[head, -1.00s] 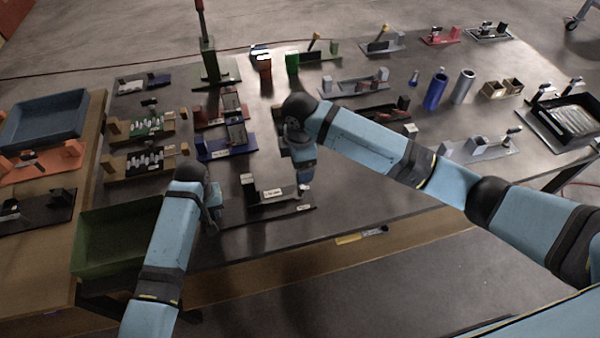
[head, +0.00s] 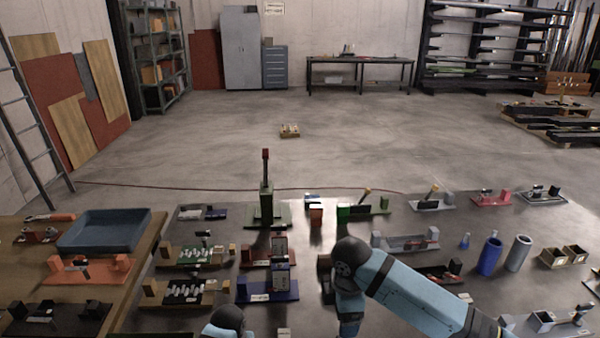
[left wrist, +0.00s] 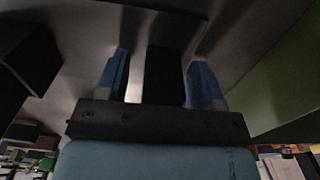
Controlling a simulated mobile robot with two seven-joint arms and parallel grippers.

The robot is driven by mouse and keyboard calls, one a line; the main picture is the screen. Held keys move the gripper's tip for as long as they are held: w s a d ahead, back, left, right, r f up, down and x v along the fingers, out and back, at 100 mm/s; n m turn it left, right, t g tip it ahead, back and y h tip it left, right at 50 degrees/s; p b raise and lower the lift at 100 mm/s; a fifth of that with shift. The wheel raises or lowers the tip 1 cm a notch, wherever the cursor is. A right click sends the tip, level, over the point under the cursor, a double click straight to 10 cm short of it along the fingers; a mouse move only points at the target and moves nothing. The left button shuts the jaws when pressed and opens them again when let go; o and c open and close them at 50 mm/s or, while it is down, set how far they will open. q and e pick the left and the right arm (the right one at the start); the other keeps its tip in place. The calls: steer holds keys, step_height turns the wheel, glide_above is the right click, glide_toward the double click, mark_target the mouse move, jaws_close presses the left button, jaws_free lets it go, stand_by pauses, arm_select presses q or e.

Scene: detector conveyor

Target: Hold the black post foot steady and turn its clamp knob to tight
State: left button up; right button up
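In the left wrist view my left gripper (left wrist: 160,85) has its two blue fingers spread apart. A dark upright block (left wrist: 165,75) stands between them, likely part of the black post foot. A bright gap shows between it and the left finger; it appears close to the right finger, but contact cannot be judged. The clamp knob cannot be made out. In the head view both grippers and most of the post foot lie below the picture. Only a rounded joint of my left arm and the bent right arm, reaching down near the bottom centre, show there.
A blue fixture (head: 267,290) and a dark red fixture (head: 262,256) stand left of my right arm. A green post stand (head: 266,208) rises behind. Blue (head: 489,257) and grey (head: 519,253) cylinders stand at right. A blue-grey tray (head: 105,231) is on the left table.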

arm_select(q)
steer(key=shift+r, duration=0.1)
